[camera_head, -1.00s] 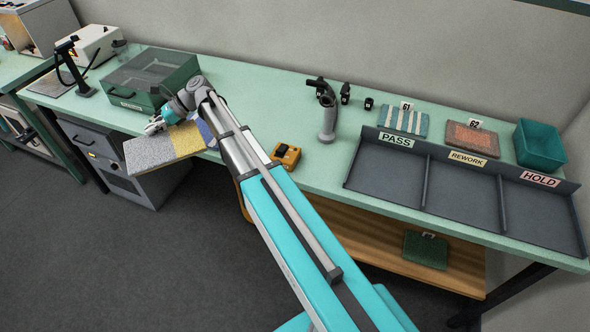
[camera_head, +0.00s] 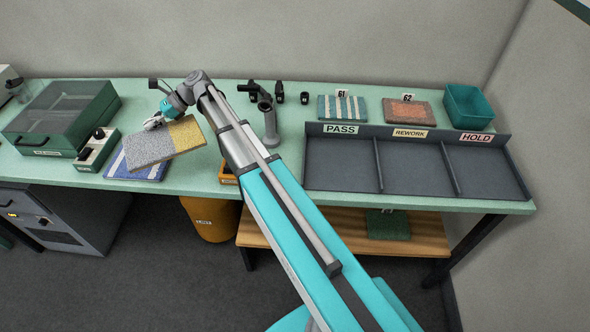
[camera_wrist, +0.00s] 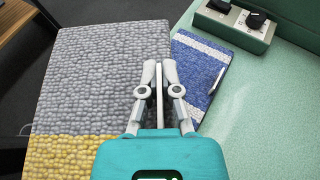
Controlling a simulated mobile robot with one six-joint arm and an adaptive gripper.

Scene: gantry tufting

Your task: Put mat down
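The mat, grey with a yellow end (camera_head: 160,147), is held above the green bench (camera_head: 215,172). My gripper (camera_head: 153,124) is shut on the mat's edge. In the wrist view the mat (camera_wrist: 95,85) fills the left side and my gripper's fingers (camera_wrist: 159,85) close on its right edge. In the head view the mat is tilted and hides part of a blue mat with a white stripe (camera_head: 150,172) on the bench. That blue mat also shows in the wrist view (camera_wrist: 198,78), right of the fingers.
A three-bay tray (camera_head: 415,172) labelled PASS, REWORK and HOLD stands at right. Behind it are mats 61 (camera_head: 342,108) and 62 (camera_head: 410,111) and a teal bin (camera_head: 467,106). A green lidded case (camera_head: 62,118) and control box (camera_head: 97,150) are at left. A stand (camera_head: 270,120) is near my arm.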

